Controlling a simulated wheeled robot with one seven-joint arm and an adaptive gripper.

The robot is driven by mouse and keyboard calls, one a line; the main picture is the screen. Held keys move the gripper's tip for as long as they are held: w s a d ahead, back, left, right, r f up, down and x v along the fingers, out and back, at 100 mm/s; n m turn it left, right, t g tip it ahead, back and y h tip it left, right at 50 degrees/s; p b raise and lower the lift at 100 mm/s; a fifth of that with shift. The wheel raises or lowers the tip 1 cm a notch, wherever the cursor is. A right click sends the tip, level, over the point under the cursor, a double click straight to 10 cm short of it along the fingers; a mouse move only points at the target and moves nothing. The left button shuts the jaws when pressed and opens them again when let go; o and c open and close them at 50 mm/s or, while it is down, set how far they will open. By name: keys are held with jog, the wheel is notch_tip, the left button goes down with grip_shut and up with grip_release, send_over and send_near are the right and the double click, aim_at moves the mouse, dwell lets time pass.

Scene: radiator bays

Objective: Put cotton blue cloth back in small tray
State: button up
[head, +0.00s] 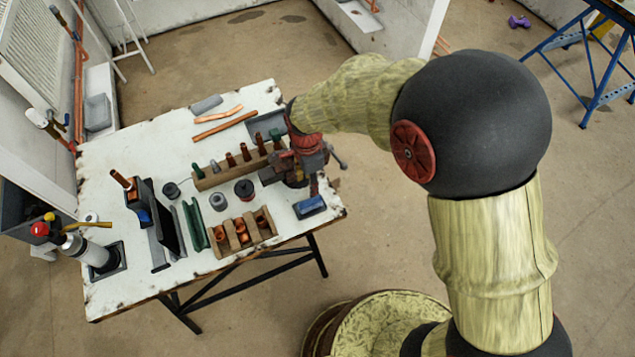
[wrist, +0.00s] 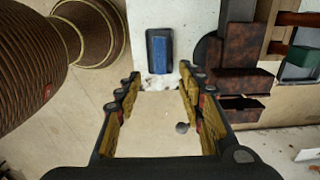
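A small blue block-like item (head: 310,207), possibly the folded blue cloth, lies at the near right corner of the white bench. It also shows in the wrist view (wrist: 158,52), just beyond my fingertips, with a dark edge round it. A shallow grey tray (head: 262,121), perhaps the small tray, sits toward the bench's far right edge, partly hidden by my arm. My gripper (wrist: 158,76) is open, with nothing held between its fingers. In the head view its fingers cannot be told apart from the vise area.
A rusty vise (head: 300,160) stands at the bench's right edge, close to my gripper. Its bar with a round knob (wrist: 182,127) shows between my fingers. A wooden rack (head: 225,174), a compartment box (head: 241,233) and a black caddy (head: 160,225) crowd the bench.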

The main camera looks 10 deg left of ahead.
jog(key=d+r+n+t, duration=0.2)
jog(key=d+r+n, duration=0.2)
jog(key=d+r, duration=1.05)
jog(key=s+d+r+n+t, duration=0.3)
jog(key=s+d+r+n, duration=0.4)
jog(key=s+d+r, duration=0.5)
jog(key=shift+s+d+n+t, duration=0.25)
jog(key=shift+s+n+t, duration=0.05)
jog(key=shift+s, duration=0.95)
jog(key=shift+f, duration=0.1)
